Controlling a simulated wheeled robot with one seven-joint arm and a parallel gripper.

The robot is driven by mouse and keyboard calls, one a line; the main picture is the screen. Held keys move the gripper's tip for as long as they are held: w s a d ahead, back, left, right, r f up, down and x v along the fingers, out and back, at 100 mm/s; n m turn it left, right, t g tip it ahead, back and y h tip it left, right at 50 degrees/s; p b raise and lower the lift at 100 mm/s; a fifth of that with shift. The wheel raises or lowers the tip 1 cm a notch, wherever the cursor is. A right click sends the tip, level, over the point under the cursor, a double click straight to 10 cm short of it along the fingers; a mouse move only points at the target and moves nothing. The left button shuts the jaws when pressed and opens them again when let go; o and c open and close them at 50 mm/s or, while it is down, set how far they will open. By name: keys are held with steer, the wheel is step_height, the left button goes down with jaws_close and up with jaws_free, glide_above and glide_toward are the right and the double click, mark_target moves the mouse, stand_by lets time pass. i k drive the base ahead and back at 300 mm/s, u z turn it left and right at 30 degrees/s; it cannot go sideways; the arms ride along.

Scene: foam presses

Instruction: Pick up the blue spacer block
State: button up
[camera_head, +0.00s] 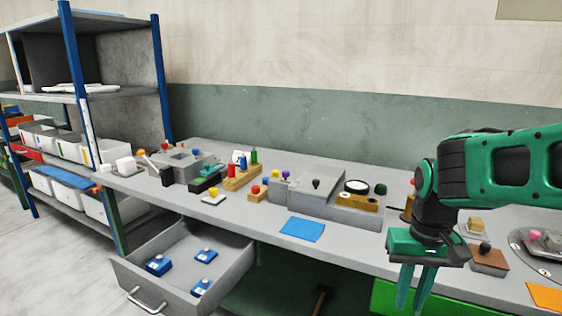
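Three blue blocks, which look alike, lie in an open grey drawer (232,270) below the bench at lower left. One block (159,265) is at the left, one (204,256) at the back right, one (200,287) at the front right. Each has a small pale mark on top. I cannot tell which one is the spacer block. My green gripper (413,300) points down at the bench's front edge, far to the right of the drawer. Its two fingers are apart with nothing between them.
A blue mat (302,229) lies on the grey bench (345,246). Fixtures, including a wooden holder (243,178) with coloured pegs, stand behind it. A shelf rack (70,90) with white bins is at left. A green drawer front (395,300) lies under my gripper.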

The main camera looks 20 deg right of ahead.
mark_target(202, 286)
steer(key=z, duration=2.15)
steer(key=k, duration=1.7)
steer(key=u, duration=1.6)
steer(key=i, duration=1.55)
steer(key=z, duration=0.05)
